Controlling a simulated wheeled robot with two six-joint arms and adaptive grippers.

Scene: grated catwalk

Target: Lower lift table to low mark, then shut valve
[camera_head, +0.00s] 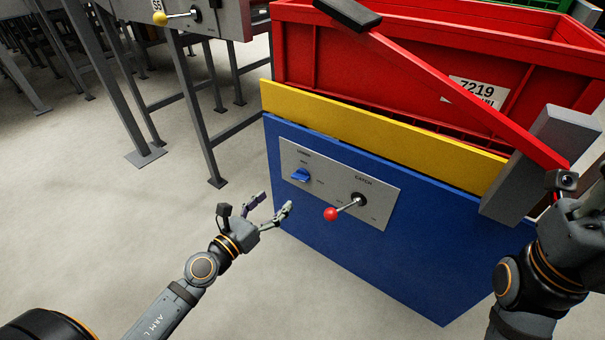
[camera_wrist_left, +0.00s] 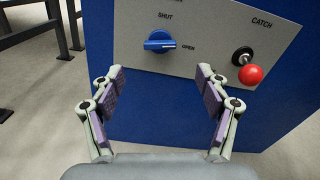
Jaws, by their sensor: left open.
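The lift table has a blue skirt (camera_head: 390,270) and a yellow top edge (camera_head: 380,138). A grey panel carries the blue valve knob (camera_head: 301,175), which also shows in the left wrist view (camera_wrist_left: 159,41) lying level, white mark toward OPEN. Beside it is the red-balled catch lever (camera_head: 331,214), also in the left wrist view (camera_wrist_left: 251,75). My left gripper (camera_head: 275,203) is open and empty, just short of the panel, below the knob. My right gripper (camera_head: 580,208) is at the right edge, near the long red lever's lower end; its fingers are unclear. No low mark is distinguishable.
A red crate (camera_head: 400,65) labelled 7219 sits on the lift table. The red lever (camera_head: 450,90) with a black grip slants across it from a grey block (camera_head: 550,150). A grey stand (camera_head: 195,100) with a yellow-knobbed lever stands back left.

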